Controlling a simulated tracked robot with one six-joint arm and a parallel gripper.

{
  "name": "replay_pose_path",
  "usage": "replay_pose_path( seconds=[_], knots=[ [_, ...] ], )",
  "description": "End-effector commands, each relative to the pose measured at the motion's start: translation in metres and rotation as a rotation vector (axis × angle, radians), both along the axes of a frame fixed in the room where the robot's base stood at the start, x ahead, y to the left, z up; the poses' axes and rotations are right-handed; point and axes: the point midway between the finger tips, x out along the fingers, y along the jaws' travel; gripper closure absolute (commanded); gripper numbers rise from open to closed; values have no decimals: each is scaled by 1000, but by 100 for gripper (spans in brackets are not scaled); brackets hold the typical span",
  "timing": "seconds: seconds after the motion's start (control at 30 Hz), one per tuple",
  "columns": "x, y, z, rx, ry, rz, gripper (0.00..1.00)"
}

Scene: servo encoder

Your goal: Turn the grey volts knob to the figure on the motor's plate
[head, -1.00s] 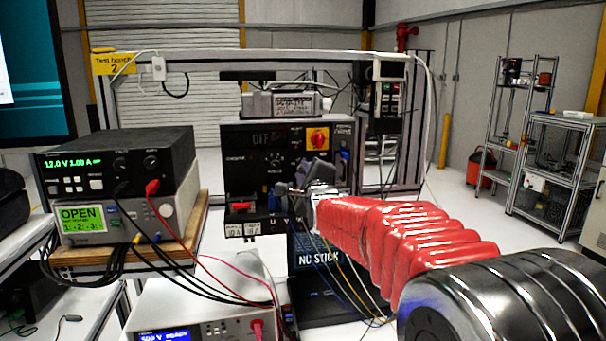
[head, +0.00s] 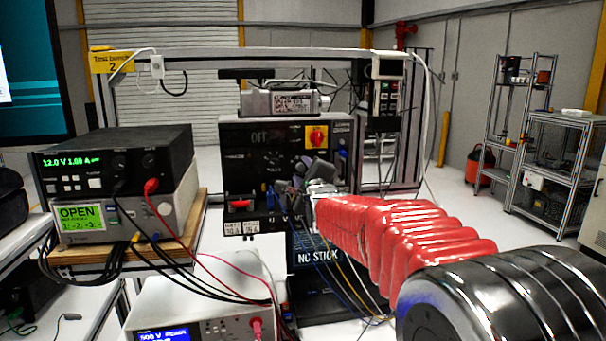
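A dark panel (head: 236,172) stands on the bench, with an "OFF" display and a red-and-yellow switch (head: 316,137). A small round dial or knob (head: 275,159) shows dimly in its middle; I cannot read its marks or tell whether it is the grey volts knob. A silver unit (head: 262,103) with a pale label plate (head: 293,103) sits above the panel; the figures on the plate are too small to read. My gripper (head: 291,186) is in front of the panel's lower right part, below and right of the dial. Its fingers are small and blurred, and contact cannot be told.
A black power supply (head: 110,140) at left reads about 12.0 V, 1.00 A. Below it, a meter (head: 150,213) shows "OPEN". A white instrument (head: 205,300) stands at front, with cables crossing beside it. A "NO STICK" dark screen (head: 318,254) lies below my gripper.

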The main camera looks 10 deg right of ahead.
Motion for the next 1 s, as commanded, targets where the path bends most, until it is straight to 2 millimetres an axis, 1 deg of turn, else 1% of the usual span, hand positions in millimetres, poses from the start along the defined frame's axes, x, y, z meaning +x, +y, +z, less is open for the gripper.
replay_pose_path(
  seconds=[0.17, 0.37, 1.0],
  knots=[
    [-3, 1, 1, 0, -2, 1, 62],
    [-17, 1, 2, 0, -4, 1, 62],
    [-96, 1, 1, 0, -1, 0, 62]
  ],
)
